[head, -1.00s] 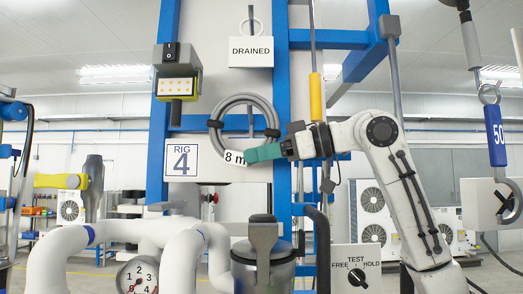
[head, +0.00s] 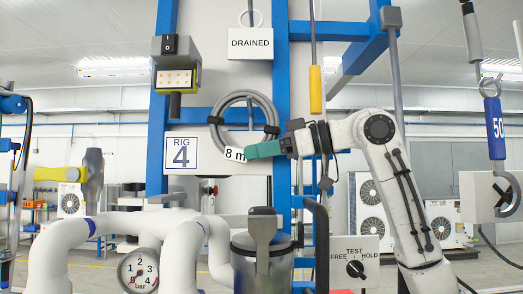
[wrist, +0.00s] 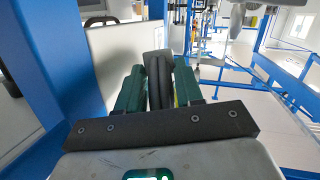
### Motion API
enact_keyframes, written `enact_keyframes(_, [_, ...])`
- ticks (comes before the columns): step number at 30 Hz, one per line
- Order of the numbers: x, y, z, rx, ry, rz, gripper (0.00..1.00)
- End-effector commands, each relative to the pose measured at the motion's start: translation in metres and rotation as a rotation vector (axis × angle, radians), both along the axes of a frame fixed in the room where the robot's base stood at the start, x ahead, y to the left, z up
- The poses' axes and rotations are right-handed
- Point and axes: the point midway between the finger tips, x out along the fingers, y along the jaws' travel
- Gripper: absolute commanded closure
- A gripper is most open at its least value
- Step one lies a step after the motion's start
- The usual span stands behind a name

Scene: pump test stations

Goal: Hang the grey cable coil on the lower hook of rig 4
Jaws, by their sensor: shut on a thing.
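The grey cable coil (head: 223,104) hangs upright in front of rig 4, with two black straps and a white "8 m" tag at its lower side. My gripper (head: 262,150) has green fingers and is shut on the coil's lower right. In the wrist view, the dark cable (wrist: 157,75) sits between the two green fingers of my gripper (wrist: 158,88). A short, thin grey upright piece shows inside the coil's opening; I cannot tell whether it is the lower hook. I cannot tell whether the coil touches the rig.
A "RIG 4" sign (head: 181,154) is left of the coil. A lamp box (head: 176,80) is at upper left, a yellow handle (head: 315,90) at right. White pipes (head: 70,240), a gauge (head: 137,272) and a grey canister (head: 262,262) stand below.

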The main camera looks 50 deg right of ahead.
Motion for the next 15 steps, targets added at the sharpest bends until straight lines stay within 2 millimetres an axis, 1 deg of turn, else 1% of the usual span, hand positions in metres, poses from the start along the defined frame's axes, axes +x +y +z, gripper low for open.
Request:
enact_keyframes(1, [0.0021,-0.0008,-0.008,-0.001,0.019,0.001,1.0])
enact_keyframes(2, [0.0022,-0.0008,-0.0082,-0.001,0.019,0.001,1.0])
enact_keyframes(3, [0.0022,-0.0006,-0.0083,-0.001,0.019,0.001,0.6])
enact_keyframes(11, [0.0013,-0.0004,-0.0053,-0.002,0.013,0.0,0.35])
enact_keyframes(15, [0.001,-0.0003,-0.0043,-0.002,0.011,0.001,0.34])
